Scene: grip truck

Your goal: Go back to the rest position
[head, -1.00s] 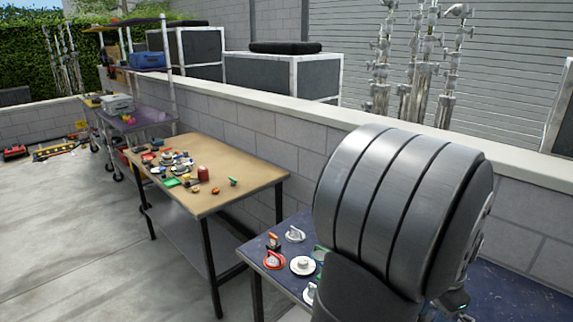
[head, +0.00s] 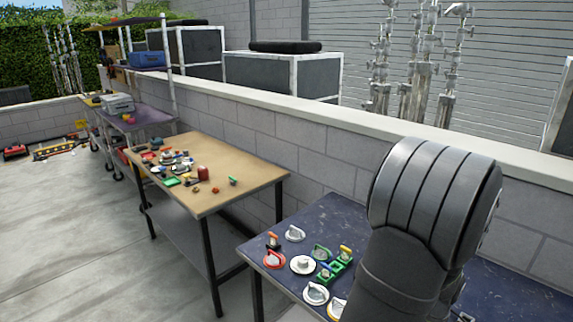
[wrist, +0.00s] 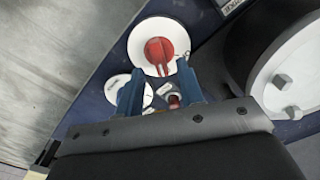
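My gripper (wrist: 158,88) shows in the wrist view with two blue fingers spread apart. It is open, and I see nothing clamped between the fingers. A white disc with a red handle (wrist: 160,48) lies beyond the fingertips. A smaller white disc (wrist: 115,88) is by the left finger. A small grey piece and a reddish-brown round part (wrist: 173,100) show in the gap between the fingers; how far below they lie is hard to tell. In the head view my dark arm link stands over the blue table (head: 325,215), and my gripper is hidden.
The blue table holds a red-rimmed disc (head: 274,260), a white disc (head: 302,265), green blocks (head: 335,270) and several other handled discs. A wooden table (head: 240,175) with small items stands to the left. A block wall (head: 330,165) runs behind. A large round dark-and-white object (wrist: 285,70) fills the wrist view's right.

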